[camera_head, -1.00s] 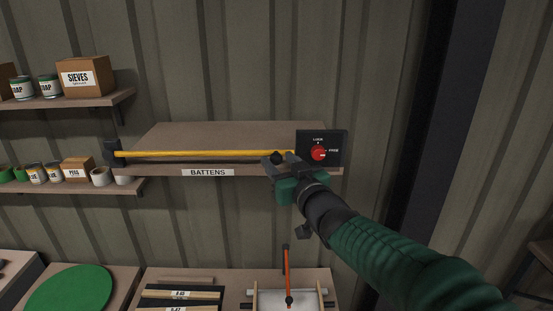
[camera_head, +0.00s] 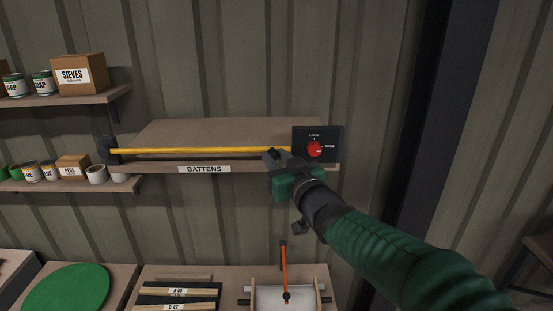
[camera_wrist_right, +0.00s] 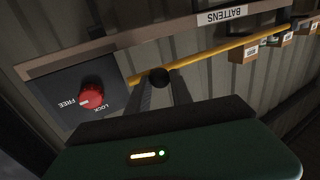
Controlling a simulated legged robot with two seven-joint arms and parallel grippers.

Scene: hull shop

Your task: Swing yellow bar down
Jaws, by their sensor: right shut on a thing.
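The yellow bar (camera_head: 200,151) lies level along the front of the battens shelf, from a dark bracket (camera_head: 108,150) at its left end to the dial box. A black ball knob (camera_wrist_right: 160,77) sits near the bar's right end. My right gripper (camera_head: 275,156) is shut on this knob; in the right wrist view the knob shows between its fingertips. My left gripper is not in view.
The battens shelf (camera_head: 225,133) behind the bar looks empty. Below it is a bench with an orange-handled tool (camera_head: 284,270), labelled wood strips (camera_head: 178,291) and a green disc (camera_head: 68,288). Side shelves at left hold a SIEVES box (camera_head: 80,75) and cans.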

